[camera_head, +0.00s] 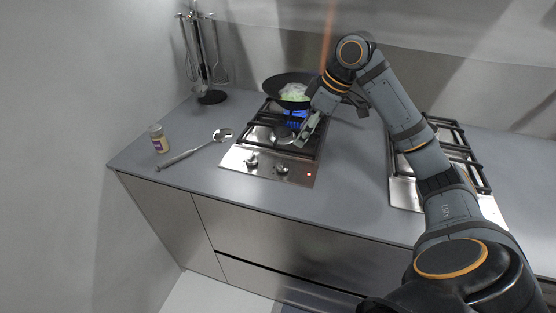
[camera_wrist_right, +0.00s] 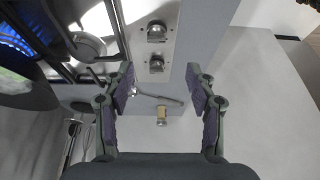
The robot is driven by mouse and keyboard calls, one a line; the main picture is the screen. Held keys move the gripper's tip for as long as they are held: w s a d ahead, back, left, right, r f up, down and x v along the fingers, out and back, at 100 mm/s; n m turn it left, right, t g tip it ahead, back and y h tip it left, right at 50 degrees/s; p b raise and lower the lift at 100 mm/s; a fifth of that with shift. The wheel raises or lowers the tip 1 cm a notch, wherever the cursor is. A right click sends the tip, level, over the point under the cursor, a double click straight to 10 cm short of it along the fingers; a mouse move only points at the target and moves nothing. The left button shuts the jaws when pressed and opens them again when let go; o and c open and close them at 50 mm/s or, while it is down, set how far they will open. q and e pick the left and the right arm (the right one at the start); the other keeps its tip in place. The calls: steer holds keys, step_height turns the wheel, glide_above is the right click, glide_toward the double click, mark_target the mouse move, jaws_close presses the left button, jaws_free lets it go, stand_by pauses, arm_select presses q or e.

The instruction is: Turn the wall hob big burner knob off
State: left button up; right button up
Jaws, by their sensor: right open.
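The hob near the left wall (camera_head: 236,157) is a steel plate with black grates and two silver knobs at its front. The left knob (camera_head: 251,160) and right knob (camera_head: 282,168) also show in the right wrist view, one nearer the gripper (camera_wrist_right: 156,64) and one farther (camera_wrist_right: 157,32). I cannot tell which serves the big burner. Blue flame (camera_head: 297,113) glows at the rear burner under a dark pan (camera_head: 273,88). My right gripper (camera_head: 307,130) is open and empty above the hob, behind the knobs and apart from them. My left gripper is out of view.
A second hob (camera_head: 403,190) lies to the right, partly behind my right arm. A ladle (camera_head: 190,152) and a jar (camera_head: 158,139) lie left of the first hob. A utensil stand (camera_head: 211,97) is at the back left. Bare counter (camera_head: 345,180) separates the hobs.

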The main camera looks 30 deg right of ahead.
mark_target(284, 162)
steer(key=x, duration=1.1)
steer(key=shift+w+d, duration=0.1)
steer(key=shift+w, duration=0.3)
steer(key=shift+f, duration=0.4)
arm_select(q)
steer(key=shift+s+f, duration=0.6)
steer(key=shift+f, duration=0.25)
